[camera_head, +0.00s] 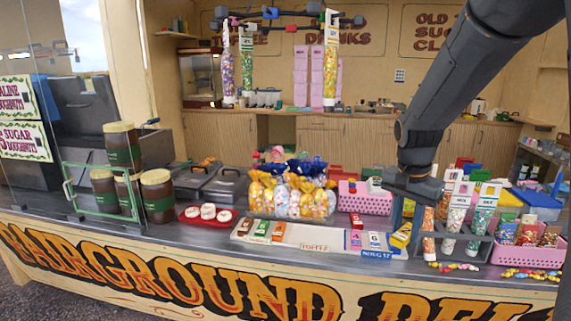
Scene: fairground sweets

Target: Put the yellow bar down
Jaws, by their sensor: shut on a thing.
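The yellow bar (401,235) is tilted, at the right end of the white sweet tray (318,234). My gripper (404,212) points down from above and is shut on the yellow bar; its fingers are small and partly hard to make out. Whether the bar touches the tray or counter cannot be told. The tray has a toffee label (314,247) and a blue nougat label (377,254) along its front. A pink-and-white bar (355,240) and another pale bar (374,241) lie behind the nougat label.
A dark rack of sweet tubes (456,243) stands close to the right of the bar. A pink basket (364,201) is behind, and bagged sweets (295,198) stand behind the tray. The tray's middle is bare. Loose sweets lie on the counter at right.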

